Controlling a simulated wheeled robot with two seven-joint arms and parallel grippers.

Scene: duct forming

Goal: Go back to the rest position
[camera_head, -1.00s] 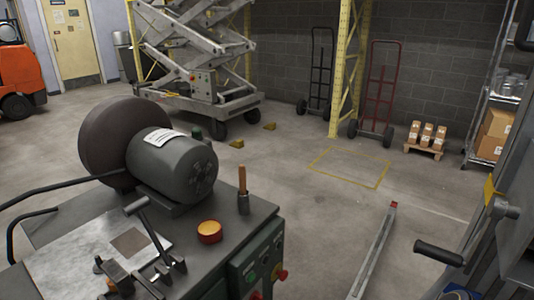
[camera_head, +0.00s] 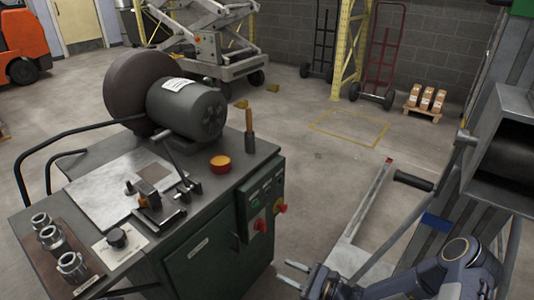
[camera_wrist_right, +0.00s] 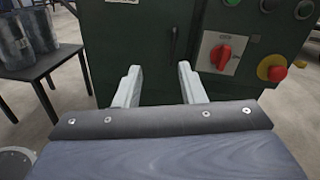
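My right gripper (camera_head: 288,273) shows low in the head view, right of the green machine cabinet (camera_head: 205,250). Its two pale fingers are apart with nothing between them. The right wrist view also shows the open fingers (camera_wrist_right: 160,80), pointing at the cabinet's dark green front (camera_wrist_right: 150,40). The gap to the cabinet is hard to judge. My left gripper is not in view.
The cabinet carries a grey motor with a dark disc (camera_head: 185,107), an orange-topped tin (camera_head: 220,164) and several metal fittings (camera_head: 62,250). A red rotary switch (camera_wrist_right: 221,55) is on its front. A grey machine (camera_head: 505,150) stands at the right. Open floor (camera_head: 310,160) lies beyond.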

